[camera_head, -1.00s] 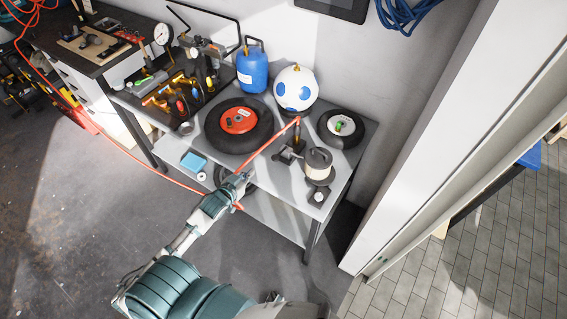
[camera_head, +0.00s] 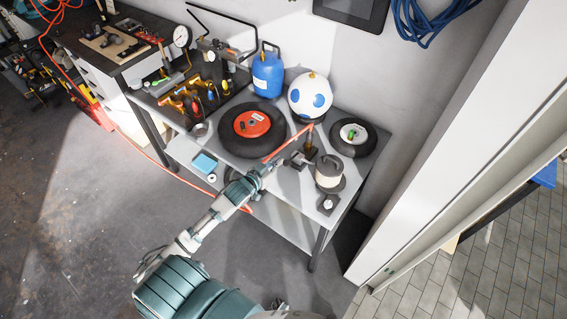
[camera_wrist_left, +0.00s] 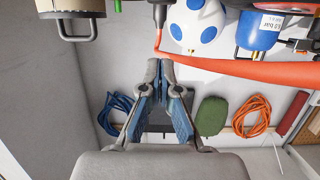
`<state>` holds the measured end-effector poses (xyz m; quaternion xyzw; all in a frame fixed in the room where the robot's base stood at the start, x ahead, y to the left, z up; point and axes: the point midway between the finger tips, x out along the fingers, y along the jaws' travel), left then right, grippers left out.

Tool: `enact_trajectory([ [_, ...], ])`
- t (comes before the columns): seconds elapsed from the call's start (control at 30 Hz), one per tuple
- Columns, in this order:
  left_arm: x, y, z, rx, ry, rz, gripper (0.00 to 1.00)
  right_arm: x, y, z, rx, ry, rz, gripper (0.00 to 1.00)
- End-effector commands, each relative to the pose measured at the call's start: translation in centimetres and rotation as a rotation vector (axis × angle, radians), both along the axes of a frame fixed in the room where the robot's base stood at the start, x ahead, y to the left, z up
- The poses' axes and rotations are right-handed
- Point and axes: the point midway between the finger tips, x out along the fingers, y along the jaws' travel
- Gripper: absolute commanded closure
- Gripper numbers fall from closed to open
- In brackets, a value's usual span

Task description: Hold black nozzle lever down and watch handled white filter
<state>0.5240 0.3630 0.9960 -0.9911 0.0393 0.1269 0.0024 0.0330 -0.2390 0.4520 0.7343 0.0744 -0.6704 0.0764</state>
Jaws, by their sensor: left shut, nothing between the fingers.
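The white filter (camera_head: 329,171) with a dark top stands near the bench's right front corner. It shows in the left wrist view (camera_wrist_left: 72,8) with its handle, cut off by the top edge. A black nozzle (camera_head: 309,146) stands left of and behind the filter, at the end of a red-orange hose. Part of the nozzle shows in the wrist view (camera_wrist_left: 160,13); its lever is too small to make out. My left gripper (camera_head: 277,161) is shut and empty, left of the nozzle and apart from it; its fingertips (camera_wrist_left: 160,64) meet in the wrist view. My right gripper is not in view.
A tyre with a red hub (camera_head: 252,129), a smaller tyre (camera_head: 353,137), a blue tank (camera_head: 268,73) and a white ball with blue spots (camera_head: 310,97) crowd the bench. The red-orange hose (camera_wrist_left: 240,68) crosses close to my left gripper. A wall stands behind.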

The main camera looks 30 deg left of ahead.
Motion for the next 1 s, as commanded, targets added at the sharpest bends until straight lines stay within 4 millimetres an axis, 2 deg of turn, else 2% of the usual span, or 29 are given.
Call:
enact_trajectory([
  [0.03,1.2,0.0,-0.2,-0.001,-0.002,0.001,1.0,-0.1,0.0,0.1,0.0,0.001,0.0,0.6],
  [0.2,4.6,-0.2,-1.1,-0.001,-0.002,0.001,1.0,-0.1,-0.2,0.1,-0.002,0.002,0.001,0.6],
  [0.3,4.3,-0.2,-3.0,-0.001,0.003,0.001,1.0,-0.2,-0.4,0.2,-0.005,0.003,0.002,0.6],
  [0.5,4.3,-0.3,-4.9,0.0,0.001,0.0,1.0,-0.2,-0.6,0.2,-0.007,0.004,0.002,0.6],
  [0.9,4.3,-0.3,-5.2,0.0,0.0,0.0,1.0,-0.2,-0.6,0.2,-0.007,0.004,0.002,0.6],
  [1.0,3.9,-0.3,-6.1,-0.001,0.004,0.001,1.0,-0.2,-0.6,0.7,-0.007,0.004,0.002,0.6],
])
